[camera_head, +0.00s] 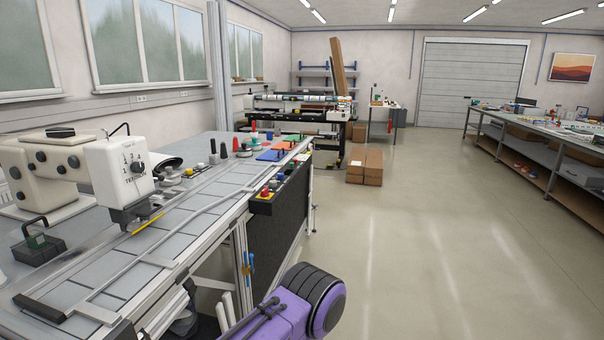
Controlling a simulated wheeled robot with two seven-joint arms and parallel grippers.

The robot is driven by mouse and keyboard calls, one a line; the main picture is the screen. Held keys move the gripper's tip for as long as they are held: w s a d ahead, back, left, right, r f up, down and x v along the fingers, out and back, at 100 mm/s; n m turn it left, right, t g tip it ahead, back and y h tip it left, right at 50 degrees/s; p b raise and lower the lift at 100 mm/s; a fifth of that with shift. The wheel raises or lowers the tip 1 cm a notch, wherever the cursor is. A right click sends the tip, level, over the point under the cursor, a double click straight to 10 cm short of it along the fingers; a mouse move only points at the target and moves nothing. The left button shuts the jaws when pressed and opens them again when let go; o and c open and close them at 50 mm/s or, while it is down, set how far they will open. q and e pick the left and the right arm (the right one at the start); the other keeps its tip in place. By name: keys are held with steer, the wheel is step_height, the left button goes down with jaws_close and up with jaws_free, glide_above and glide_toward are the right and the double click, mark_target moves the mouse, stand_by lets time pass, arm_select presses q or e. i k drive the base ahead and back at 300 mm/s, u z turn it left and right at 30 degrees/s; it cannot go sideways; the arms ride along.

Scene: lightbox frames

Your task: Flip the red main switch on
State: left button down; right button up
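A dark control box (283,186) with several small knobs and buttons is fixed along the right edge of the long work table. A red knob (265,193) stands near its front end, with yellow around it. It may be the red main switch, but it is too small to tell whether it is on or off. Neither of my grippers is in view. A purple and black part, probably a link of my arm, shows at the bottom centre, apart from the control box in the picture.
The work table (180,225) bears a white machine head (122,170) at left and coloured parts farther back. Cardboard boxes (364,166) stand on the floor beyond it. A long bench (550,150) lines the right side. The floor (430,240) between is clear.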

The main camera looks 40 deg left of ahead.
mark_target(264, 193)
steer(key=i, duration=1.4)
steer(key=u, duration=1.9)
steer(key=k, duration=0.65)
steer(key=z, duration=0.35)
steer(key=i, duration=0.45)
steer(key=z, duration=0.5)
steer(key=i, duration=1.2)
steer(key=u, duration=0.6)
